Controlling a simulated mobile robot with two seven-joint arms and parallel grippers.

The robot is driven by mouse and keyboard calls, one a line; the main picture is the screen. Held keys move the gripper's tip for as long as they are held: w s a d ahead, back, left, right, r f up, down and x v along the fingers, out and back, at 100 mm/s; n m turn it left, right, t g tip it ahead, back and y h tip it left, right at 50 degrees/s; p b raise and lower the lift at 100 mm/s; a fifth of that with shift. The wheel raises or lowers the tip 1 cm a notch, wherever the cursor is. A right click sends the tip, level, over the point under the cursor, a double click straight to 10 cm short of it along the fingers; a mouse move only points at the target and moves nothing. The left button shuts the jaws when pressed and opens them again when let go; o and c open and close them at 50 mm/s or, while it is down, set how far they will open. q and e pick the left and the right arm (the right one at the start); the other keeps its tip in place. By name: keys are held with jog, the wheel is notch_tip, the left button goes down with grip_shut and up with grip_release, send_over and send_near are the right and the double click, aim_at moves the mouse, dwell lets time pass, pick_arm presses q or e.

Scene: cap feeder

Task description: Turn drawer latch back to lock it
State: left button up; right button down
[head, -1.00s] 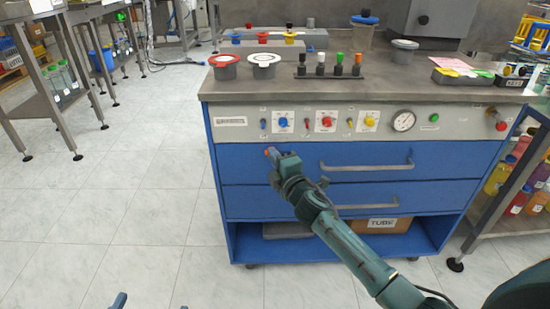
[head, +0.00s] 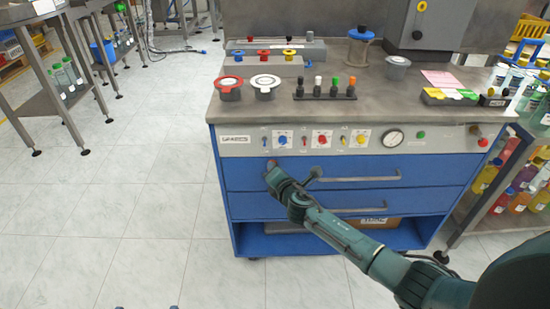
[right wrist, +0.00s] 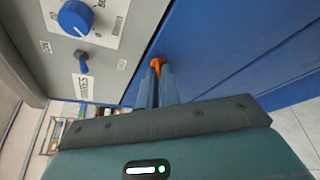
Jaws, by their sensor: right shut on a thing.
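The drawer latch is a small orange-red knob on the upper left of the cabinet's blue upper drawer (head: 400,166). In the right wrist view the latch (right wrist: 156,62) shows at the tips of my right gripper's fingers. My right gripper (head: 272,170) is shut on it, and the fingers hide most of it. I cannot tell the latch's exact angle. The upper drawer looks flush with the cabinet front. My left gripper is not clearly in view.
The blue knob (right wrist: 76,17) is close in the right wrist view. A lower drawer (head: 408,203) sits beneath.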

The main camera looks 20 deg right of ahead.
pick_arm(q)
jog(key=shift+w+d+r+g+p, duration=0.3)
jog(key=shift+d+g+p, duration=0.2)
jog(key=shift+p, duration=1.4)
jog(key=shift+w+d+r+g+p, duration=0.25)
jog(key=shift+d+g+p, duration=0.25)
jog(key=shift+p, duration=1.4)
pick_arm(e)
jog(key=shift+w+a+r+n+g+h, duration=0.15)
jog(key=shift+n+g+h, duration=0.4)
jog(key=shift+n+h, duration=0.9)
jog(key=shift+s+a+r+n+g+h, duration=0.15)
jog(key=shift+n+g+h, duration=0.5)
jog(key=shift+n, duration=1.4)
pick_arm(q)
jog(key=shift+a+f+m, duration=0.1)
jog(key=shift+m, duration=0.2)
pick_arm(e)
jog(key=shift+w+f, duration=0.1)
pick_arm(q)
jog(key=shift+f, duration=0.1)
pick_arm(e)
jog(key=c, duration=1.6)
grip_release()
